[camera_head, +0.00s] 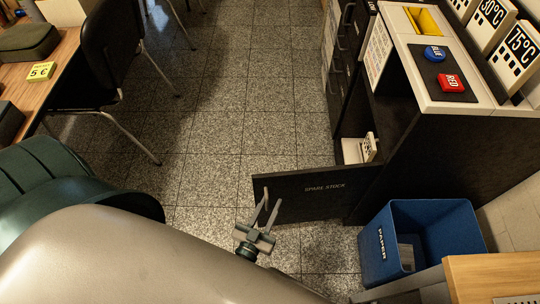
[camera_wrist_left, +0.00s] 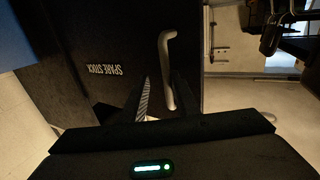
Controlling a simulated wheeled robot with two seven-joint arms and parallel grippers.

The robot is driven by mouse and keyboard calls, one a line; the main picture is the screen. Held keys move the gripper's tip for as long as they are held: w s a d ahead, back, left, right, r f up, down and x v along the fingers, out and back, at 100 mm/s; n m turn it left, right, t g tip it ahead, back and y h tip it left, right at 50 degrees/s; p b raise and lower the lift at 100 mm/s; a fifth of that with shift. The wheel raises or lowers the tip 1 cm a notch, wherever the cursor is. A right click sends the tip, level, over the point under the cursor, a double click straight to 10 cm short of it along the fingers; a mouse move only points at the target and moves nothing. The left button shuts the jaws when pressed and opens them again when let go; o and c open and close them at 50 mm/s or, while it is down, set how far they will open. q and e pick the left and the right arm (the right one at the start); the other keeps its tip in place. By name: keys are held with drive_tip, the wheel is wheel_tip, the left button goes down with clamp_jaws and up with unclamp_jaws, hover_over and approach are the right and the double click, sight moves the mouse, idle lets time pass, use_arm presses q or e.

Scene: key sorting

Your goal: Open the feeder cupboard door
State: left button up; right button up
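The dark door marked SPARE STOCK (camera_head: 318,191) stands swung out from the black cupboard (camera_head: 435,150), and the cupboard's opening shows behind it. Its pale bar handle (camera_head: 266,196) is near the door's free edge; in the left wrist view the handle (camera_wrist_left: 167,70) runs up the dark panel. My left gripper (camera_head: 264,211) is at the handle with its fingers spread. In the left wrist view, the left gripper (camera_wrist_left: 164,92) has the handle between its fingers, with a gap to the left finger. My right gripper is not in view.
A blue PAPER bin (camera_head: 375,245) stands right of the door, close to it. A white item (camera_head: 369,147) shows inside the cupboard. Blue (camera_head: 434,54) and red (camera_head: 449,83) pieces lie on top. A chair (camera_head: 112,50) is at left; tiled floor (camera_head: 230,110) is free between.

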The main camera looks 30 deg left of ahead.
use_arm(q)
drive_tip(key=shift+s+a, duration=0.15)
drive_tip(key=shift+a, duration=0.05)
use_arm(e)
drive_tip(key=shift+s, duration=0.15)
